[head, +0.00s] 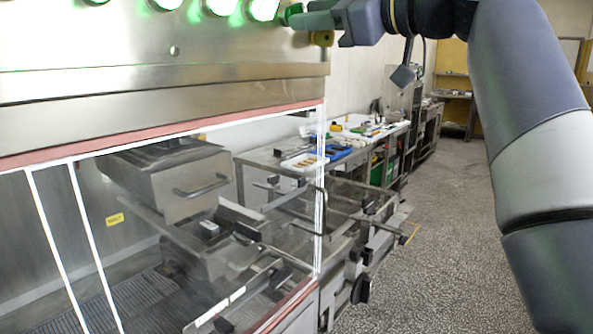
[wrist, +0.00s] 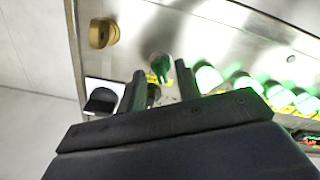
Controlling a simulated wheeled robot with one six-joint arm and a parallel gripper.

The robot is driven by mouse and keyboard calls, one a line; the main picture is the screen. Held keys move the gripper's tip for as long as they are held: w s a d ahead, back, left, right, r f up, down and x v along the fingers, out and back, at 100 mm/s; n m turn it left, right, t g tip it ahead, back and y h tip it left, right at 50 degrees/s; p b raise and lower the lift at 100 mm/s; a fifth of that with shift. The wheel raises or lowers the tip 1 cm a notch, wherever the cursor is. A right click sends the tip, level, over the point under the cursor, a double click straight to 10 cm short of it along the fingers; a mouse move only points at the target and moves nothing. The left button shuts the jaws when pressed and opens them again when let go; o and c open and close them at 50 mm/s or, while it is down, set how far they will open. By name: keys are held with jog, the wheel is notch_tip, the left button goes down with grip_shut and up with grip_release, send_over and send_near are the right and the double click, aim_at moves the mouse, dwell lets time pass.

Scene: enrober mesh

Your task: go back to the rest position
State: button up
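My gripper (wrist: 160,85) is at the right end of the steel control panel (head: 180,50), at the top of the head view. In the wrist view its two dark fingers stand apart, with a gap between them. A green knob (wrist: 160,65) shows beyond the fingertips, in line with the gap; I see nothing held. In the head view the gripper is side-on, close to the green knob (head: 293,12), and I cannot tell whether they touch. A brass-coloured knob (wrist: 103,33) and a black switch (wrist: 101,101) sit nearby.
Lit green buttons (head: 263,9) line the panel. Below it is a clear guard (head: 321,190) with white and red edges, enclosing a steel machine (head: 165,185). Behind stands a cluttered table (head: 270,160). The speckled floor (head: 450,230) is open on the right.

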jog(key=b+v, duration=0.1)
jog(key=v, duration=0.9)
jog(key=w+a+m+p, duration=0.1)
jog(key=w+a, duration=0.1)
jog(key=a, duration=0.1)
jog(key=w+a+p, duration=0.1)
jog(key=w+a, duration=0.1)
jog(key=w+a+m+p, duration=0.1)
jog(key=w+a+p, duration=0.1)
jog(key=a, duration=0.1)
jog(key=shift+w+a+r+m, duration=0.25)
jog(key=shift+a+m, duration=0.05)
jog(key=shift+a, duration=0.05)
jog(key=m+p, duration=0.3)
jog(key=shift+m, duration=0.3)
jog(key=m+p, duration=0.6)
jog(key=p, duration=0.3)
jog(key=shift+s+d+f+b, duration=0.3)
jog(key=shift+s+d+b, duration=0.3)
jog(key=shift+d, duration=0.25)
